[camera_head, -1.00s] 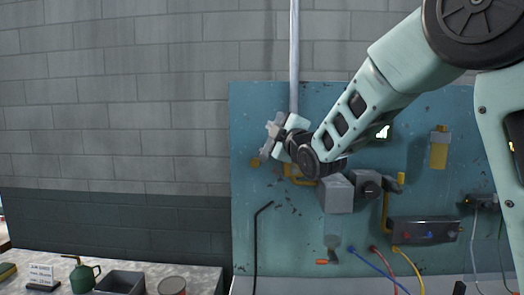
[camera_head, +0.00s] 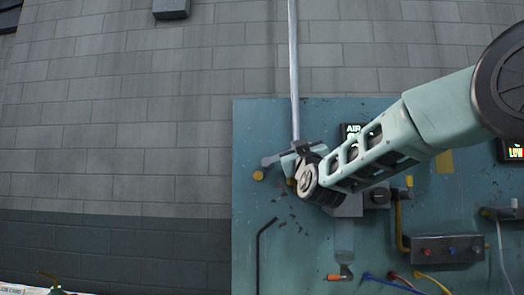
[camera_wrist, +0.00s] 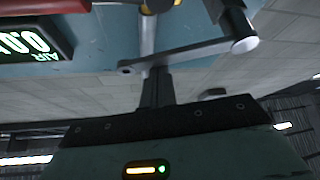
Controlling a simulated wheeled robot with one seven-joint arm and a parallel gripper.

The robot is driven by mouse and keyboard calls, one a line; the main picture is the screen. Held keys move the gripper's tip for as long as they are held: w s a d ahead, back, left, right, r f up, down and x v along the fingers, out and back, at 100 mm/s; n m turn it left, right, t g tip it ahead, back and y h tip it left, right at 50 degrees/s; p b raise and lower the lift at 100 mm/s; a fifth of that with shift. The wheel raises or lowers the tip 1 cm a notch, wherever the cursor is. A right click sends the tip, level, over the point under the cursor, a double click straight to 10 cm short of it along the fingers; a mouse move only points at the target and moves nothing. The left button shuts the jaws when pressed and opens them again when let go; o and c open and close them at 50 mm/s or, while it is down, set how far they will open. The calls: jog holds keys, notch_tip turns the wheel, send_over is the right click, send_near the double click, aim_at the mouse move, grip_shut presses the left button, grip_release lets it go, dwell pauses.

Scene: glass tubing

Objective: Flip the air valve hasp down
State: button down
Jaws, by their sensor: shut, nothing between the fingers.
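A grey metal bar with a rounded end, which appears to be the air valve hasp (camera_wrist: 195,52), crosses the wrist view at a slant. In the head view its grey end (camera_head: 269,160) sticks out to the left of my gripper (camera_head: 300,150). In the wrist view my gripper (camera_wrist: 156,75) has its dark fingers shut together, with the tips at or just by the bar near its left end. I cannot tell whether they touch it. My wrist hides most of the valve in the head view.
A teal panel (camera_head: 255,230) carries the valve, and a vertical grey pipe (camera_head: 294,75) rises above it. An upside-down lit AIR display (camera_wrist: 30,42) is at the wrist view's left. A grey box (camera_head: 447,249) and hoses lie lower right. The wall to the left is clear.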

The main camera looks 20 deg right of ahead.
jog(key=f+m+h+b, duration=0.1)
jog(key=m+b, duration=0.1)
jog(key=f+m+h+b, duration=0.2)
jog(key=shift+s+d, duration=0.15)
jog(key=shift+d, duration=0.2)
jog(key=shift+f+g, duration=0.1)
jog(key=shift+g, duration=0.2)
